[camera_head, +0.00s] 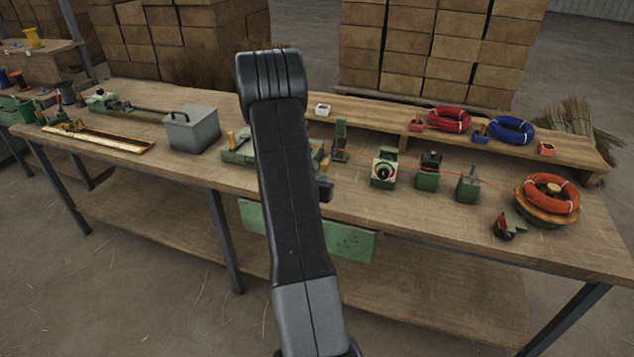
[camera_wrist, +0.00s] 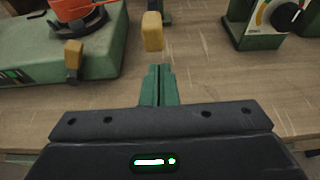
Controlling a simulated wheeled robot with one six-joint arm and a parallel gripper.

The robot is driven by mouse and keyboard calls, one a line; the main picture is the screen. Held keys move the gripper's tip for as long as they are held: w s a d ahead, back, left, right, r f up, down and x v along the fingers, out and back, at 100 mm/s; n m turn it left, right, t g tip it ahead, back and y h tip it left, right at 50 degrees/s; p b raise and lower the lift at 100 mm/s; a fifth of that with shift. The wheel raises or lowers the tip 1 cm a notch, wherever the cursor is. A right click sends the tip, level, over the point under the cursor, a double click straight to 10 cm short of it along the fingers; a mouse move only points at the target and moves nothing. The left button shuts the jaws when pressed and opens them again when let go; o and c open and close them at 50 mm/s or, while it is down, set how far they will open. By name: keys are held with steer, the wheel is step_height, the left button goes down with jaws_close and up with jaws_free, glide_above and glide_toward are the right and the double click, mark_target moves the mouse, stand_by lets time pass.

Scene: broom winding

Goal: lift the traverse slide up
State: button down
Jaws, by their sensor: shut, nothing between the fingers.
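In the wrist view my gripper (camera_wrist: 159,70) is shut, its two green fingers together with nothing between them. A tan upright knob (camera_wrist: 152,32), perhaps the traverse slide's handle, stands just beyond the fingertips with a visible gap. A green machine base (camera_wrist: 40,50) with an orange-red round part (camera_wrist: 80,14) is to the left, with a second tan knob (camera_wrist: 73,55) at its edge. A tan knob (camera_head: 325,166) shows just right of my arm. I cannot tell the slide's height.
A green-based dial unit (camera_head: 383,172) stands right of my arm, and also shows in the wrist view (camera_wrist: 270,20). Farther right are a black-topped green unit (camera_head: 428,172) and an orange coil (camera_head: 552,195). A grey box (camera_head: 192,131) is at left. The bench front is mostly clear.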

mark_target(326, 166)
steer(key=shift+x, duration=1.35)
steer(key=shift+r+b, duration=0.4)
steer(key=shift+r, duration=1.45)
steer(key=shift+w+r, duration=0.1)
